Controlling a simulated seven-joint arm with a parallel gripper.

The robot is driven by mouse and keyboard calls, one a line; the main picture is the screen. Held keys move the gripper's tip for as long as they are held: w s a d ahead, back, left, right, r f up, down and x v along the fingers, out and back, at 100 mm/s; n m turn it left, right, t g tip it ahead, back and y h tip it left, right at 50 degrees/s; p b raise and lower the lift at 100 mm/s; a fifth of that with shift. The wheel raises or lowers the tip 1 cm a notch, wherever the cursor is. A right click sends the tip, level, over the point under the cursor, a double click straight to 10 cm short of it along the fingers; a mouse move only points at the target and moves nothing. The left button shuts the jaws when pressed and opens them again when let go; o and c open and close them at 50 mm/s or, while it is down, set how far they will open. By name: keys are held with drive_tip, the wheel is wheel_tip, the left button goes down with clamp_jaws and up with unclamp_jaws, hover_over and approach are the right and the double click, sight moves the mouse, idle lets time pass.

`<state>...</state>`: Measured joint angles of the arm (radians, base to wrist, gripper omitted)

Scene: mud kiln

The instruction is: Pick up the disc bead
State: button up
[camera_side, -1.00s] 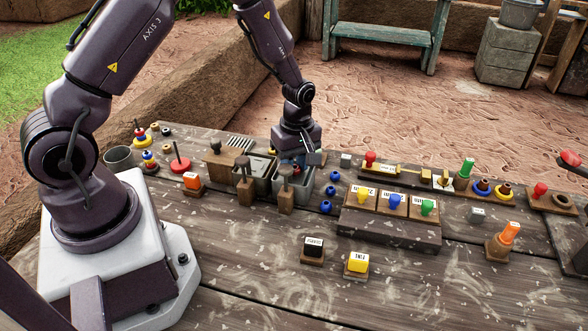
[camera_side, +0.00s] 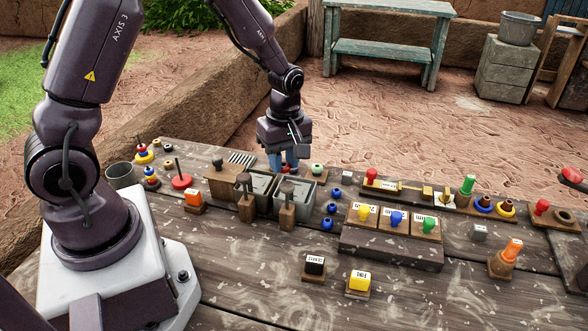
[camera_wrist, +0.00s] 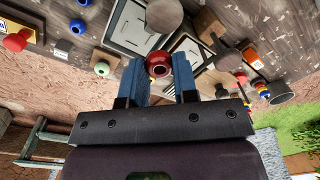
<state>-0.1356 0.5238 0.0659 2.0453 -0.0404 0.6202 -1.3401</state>
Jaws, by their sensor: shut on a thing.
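The disc bead (camera_wrist: 158,65) is dark red and round with a hole in its middle. In the wrist view it sits between the blue fingertips of my gripper (camera_wrist: 160,72), which touch it on both sides. In the side view my gripper (camera_side: 283,163) points down just above the far side of two grey trays (camera_side: 262,185). A bit of red shows between the fingers there, mostly hidden by them. In the wrist view the trays (camera_wrist: 131,33) lie beyond the bead.
A pale green bead (camera_side: 317,169) lies right of my gripper. Several blue beads (camera_side: 332,208) lie right of the trays. Wooden-handled stamps (camera_side: 287,210) stand before the trays. A stand with coloured knobs (camera_side: 390,248) is to the right.

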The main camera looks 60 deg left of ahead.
drive_tip(key=s+d+r, duration=0.2)
drive_tip(key=s+r, duration=0.4)
drive_tip(key=s, duration=0.4)
drive_tip(key=shift+s, duration=0.3)
drive_tip(key=shift+d, duration=0.1)
drive_tip(key=shift+o, duration=0.9)
drive_tip(key=shift+r, duration=2.55)
